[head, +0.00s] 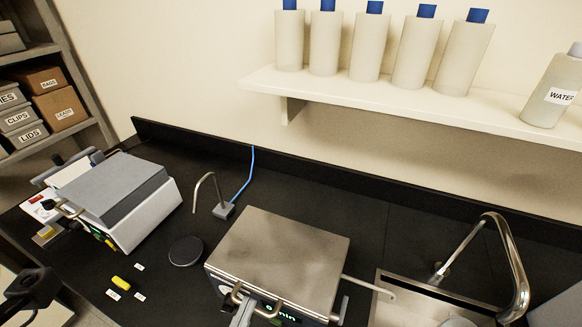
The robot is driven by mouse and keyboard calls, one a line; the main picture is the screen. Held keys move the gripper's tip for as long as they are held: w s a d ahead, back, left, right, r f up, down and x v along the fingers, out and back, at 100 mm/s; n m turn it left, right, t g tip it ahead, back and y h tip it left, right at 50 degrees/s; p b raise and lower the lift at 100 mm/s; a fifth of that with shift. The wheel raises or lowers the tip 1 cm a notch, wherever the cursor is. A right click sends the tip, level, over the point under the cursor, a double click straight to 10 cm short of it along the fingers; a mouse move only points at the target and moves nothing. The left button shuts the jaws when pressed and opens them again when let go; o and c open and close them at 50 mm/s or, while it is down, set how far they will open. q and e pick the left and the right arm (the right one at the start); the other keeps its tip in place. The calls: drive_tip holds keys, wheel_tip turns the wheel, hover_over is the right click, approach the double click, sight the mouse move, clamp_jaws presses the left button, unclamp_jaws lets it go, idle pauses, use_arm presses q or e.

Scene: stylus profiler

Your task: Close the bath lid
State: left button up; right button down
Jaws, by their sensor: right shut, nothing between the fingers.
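The bath (268,308) is a box-shaped unit at the bottom middle of the head view, with a green-lit display on its front. Its flat steel lid (285,250) lies over the top and looks level. I cannot tell whether a small gap is left under its edge. A bent metal handle (236,290) is at the lid's front edge. My right gripper (243,314) is shut and empty, at the front of the bath close to the handle. Whether it touches the handle is unclear.
A white instrument with a grey cover (118,187) stands at left. A thin bent tube (207,180), a dark disc (186,251) and a yellow item (121,283) lie between. A sink with a tall faucet (517,270) is at right. Bottles line the shelf (390,97) above.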

use_arm(q)
drive_tip(key=shift+a+f+y, duration=0.15)
drive_tip(key=shift+f+y, duration=0.15)
drive_tip(key=shift+f, duration=0.1)
use_arm(e)
drive_tip(key=shift+f, duration=0.45)
